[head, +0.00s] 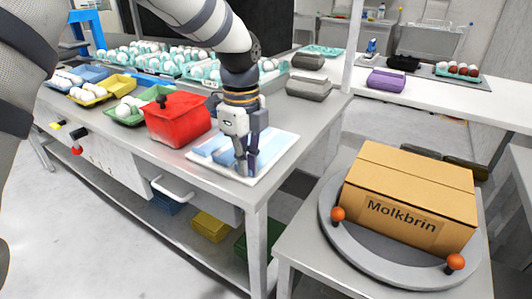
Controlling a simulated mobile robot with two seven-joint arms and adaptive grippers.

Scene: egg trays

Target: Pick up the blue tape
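My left gripper (246,164) points down over a white and light-blue sheet (278,143) near the right end of the long metal table. A blue patch (224,153) shows on the sheet just left of the fingers. It may be the blue tape, but it is too small and partly covered to be sure. The fingertips are at or just above the sheet. I cannot tell whether they touch the blue patch or hold anything between them. My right gripper is not in view.
A red box-shaped device (178,120) stands close left of the gripper. Egg trays (128,117) fill the table further left. Grey cartons (309,88) lie behind. A cardboard box (408,190) sits on a round grey stand at right.

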